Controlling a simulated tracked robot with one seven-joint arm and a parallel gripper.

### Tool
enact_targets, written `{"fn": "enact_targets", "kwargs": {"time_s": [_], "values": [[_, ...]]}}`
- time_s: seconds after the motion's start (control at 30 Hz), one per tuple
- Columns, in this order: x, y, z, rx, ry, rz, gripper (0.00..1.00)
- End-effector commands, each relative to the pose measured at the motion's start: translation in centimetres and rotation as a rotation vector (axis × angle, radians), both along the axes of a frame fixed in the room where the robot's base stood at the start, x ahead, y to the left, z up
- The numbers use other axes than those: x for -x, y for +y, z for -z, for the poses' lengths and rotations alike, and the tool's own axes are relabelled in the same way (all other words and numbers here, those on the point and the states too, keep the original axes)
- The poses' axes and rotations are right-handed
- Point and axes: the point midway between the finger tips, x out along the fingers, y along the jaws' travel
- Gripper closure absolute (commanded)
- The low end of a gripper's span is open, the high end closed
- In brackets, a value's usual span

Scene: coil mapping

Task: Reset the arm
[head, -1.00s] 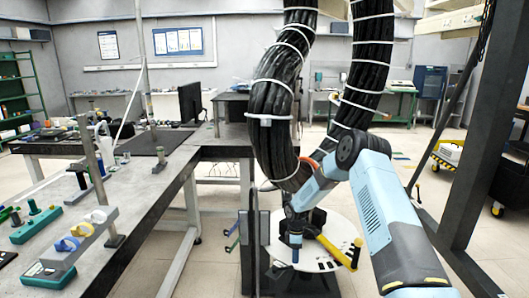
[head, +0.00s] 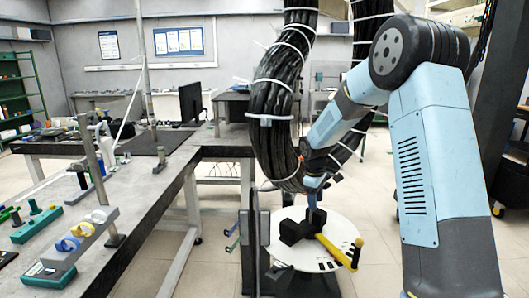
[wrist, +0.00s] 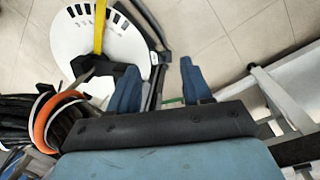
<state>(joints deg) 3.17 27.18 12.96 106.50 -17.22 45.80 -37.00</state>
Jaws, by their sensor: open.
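My blue-grey arm (head: 425,150) rises large on the right of the head view and bends at a dark elbow joint. Its forearm reaches down and left, partly in front of the black cable bundle (head: 275,100). My gripper (head: 314,212) hangs over the white round plate (head: 342,232), near a black block and a yellow handle (head: 337,251) on it. In the wrist view my gripper (wrist: 161,86) shows two blue fingers apart with nothing between them. The plate (wrist: 120,38) and the orange ring (wrist: 50,118) by the cables lie to its left.
A dark upright post (head: 254,245) stands left of the plate. A dark frame (head: 480,130) is close behind my arm on the right.

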Motion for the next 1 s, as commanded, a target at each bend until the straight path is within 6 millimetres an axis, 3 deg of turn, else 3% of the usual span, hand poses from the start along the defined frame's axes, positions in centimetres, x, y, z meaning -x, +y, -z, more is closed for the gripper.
{"fn": "enact_targets", "kwargs": {"time_s": [0.03,0.2,0.5,0.7,1.0], "values": [[0.9,-0.2,-1.8,0.002,-0.019,0.023,0.51],[3.9,-1.1,-6.5,0.001,-0.071,0.12,0.51],[10.2,-2.4,-13.4,-0.021,-0.161,0.291,0.51],[14.9,-3.2,-17.1,-0.05,-0.22,0.407,0.51],[22.4,-4.1,-21.0,-0.116,-0.305,0.577,0.51]]}}
